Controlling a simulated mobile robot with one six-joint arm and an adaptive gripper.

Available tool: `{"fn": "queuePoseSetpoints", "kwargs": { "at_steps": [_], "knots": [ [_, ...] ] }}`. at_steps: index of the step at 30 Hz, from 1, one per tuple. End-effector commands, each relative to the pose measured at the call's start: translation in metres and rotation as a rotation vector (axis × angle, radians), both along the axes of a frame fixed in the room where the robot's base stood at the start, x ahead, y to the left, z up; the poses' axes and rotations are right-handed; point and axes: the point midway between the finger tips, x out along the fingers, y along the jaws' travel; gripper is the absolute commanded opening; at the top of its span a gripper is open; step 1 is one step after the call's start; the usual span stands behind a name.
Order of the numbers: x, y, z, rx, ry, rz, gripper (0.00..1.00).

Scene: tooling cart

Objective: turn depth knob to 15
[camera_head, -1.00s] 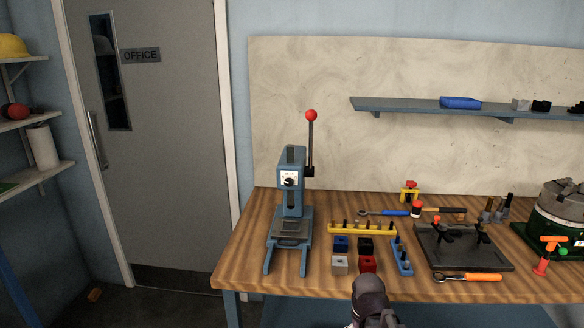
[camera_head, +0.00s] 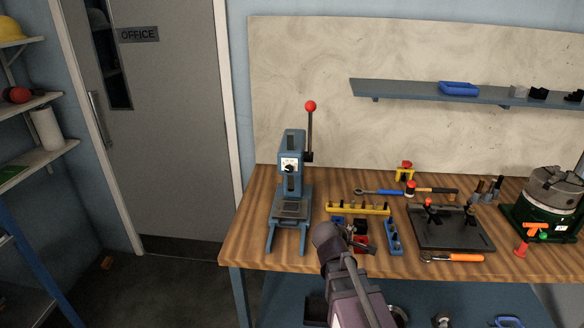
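The blue arbor press (camera_head: 291,150) stands upright at the left end of the wooden bench. The depth knob (camera_head: 289,168) is a small black knob on a white dial plate on the front of the press head. The dial markings are too small to read. My gripper (camera_head: 364,242) is in front of the bench, below and to the right of the knob, and well apart from it. My wrist partly covers it, and its fingers are too small and dark to tell open from shut.
The press lever with its red ball (camera_head: 310,106) rises right of the head. A yellow rack (camera_head: 358,208), small blocks and a blue holder (camera_head: 393,237) lie right of the press. A dark fixture plate (camera_head: 450,228) sits farther right. Space left of the press is clear.

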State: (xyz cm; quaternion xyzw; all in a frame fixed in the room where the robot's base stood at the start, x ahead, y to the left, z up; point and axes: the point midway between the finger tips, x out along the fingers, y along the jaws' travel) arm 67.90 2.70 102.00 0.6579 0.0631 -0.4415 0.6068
Motion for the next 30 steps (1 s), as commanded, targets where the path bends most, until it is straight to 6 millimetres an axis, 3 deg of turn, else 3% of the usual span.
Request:
{"fn": "queuePoseSetpoints", "kwargs": {
  "at_steps": [3,9,18,24,30],
  "knots": [
    [0.023,0.025,0.025,-0.243,-0.033,0.213,0.78],
    [0.051,0.082,0.068,-0.699,-0.074,0.548,0.78],
    [0.064,0.172,0.112,-1.315,-0.101,0.890,0.78],
    [0.063,0.199,0.121,-1.497,-0.102,0.969,0.78],
    [0.062,0.203,0.122,-1.522,-0.103,0.977,0.78]
  ]
}}
